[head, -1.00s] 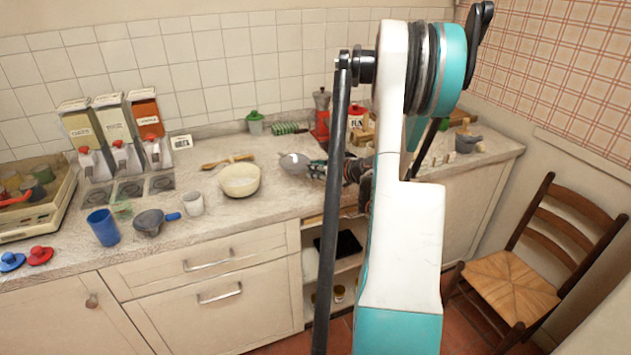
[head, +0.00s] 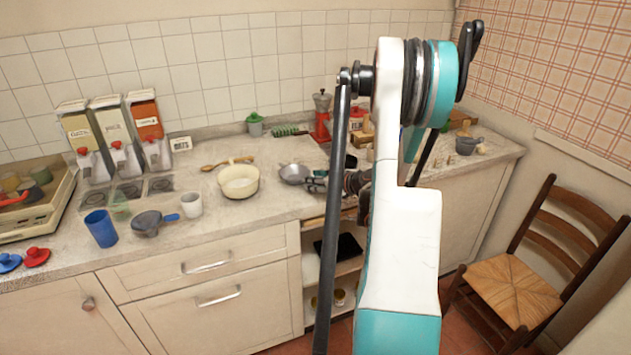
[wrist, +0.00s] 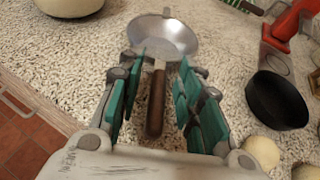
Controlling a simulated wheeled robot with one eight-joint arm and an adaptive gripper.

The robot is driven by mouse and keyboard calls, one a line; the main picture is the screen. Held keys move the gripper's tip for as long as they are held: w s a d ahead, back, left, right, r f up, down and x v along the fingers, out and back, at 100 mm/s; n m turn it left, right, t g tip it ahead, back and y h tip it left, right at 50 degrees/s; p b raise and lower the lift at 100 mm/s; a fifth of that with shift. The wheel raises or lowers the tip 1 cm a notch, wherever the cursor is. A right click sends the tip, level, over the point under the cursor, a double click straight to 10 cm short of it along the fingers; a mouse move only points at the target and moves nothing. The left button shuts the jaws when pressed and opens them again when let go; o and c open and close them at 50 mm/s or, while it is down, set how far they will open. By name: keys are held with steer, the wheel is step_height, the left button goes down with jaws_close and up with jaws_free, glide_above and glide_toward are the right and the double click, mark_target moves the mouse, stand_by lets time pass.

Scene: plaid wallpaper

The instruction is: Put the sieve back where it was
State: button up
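The sieve is a round metal bowl (wrist: 163,36) with a brown handle (wrist: 156,103). In the wrist view it appears to rest on the speckled countertop, bowl away from me and handle towards me. My gripper (wrist: 158,88) is open around the handle, with a visible gap between the handle and the green-padded fingers on each side. In the head view the sieve (head: 294,173) lies right of the cream bowl (head: 239,181). My gripper (head: 318,183) is at its right, and my arm hides part of the counter there.
A black pan (wrist: 277,100) stands right of my gripper, with pale round items near it. A wooden spoon (head: 227,163) lies behind the bowl. The counter's front edge is close to my gripper.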

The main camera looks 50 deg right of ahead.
steer(key=shift+r, duration=0.2)
steer(key=p+v, duration=0.3)
steer(key=v, duration=0.9)
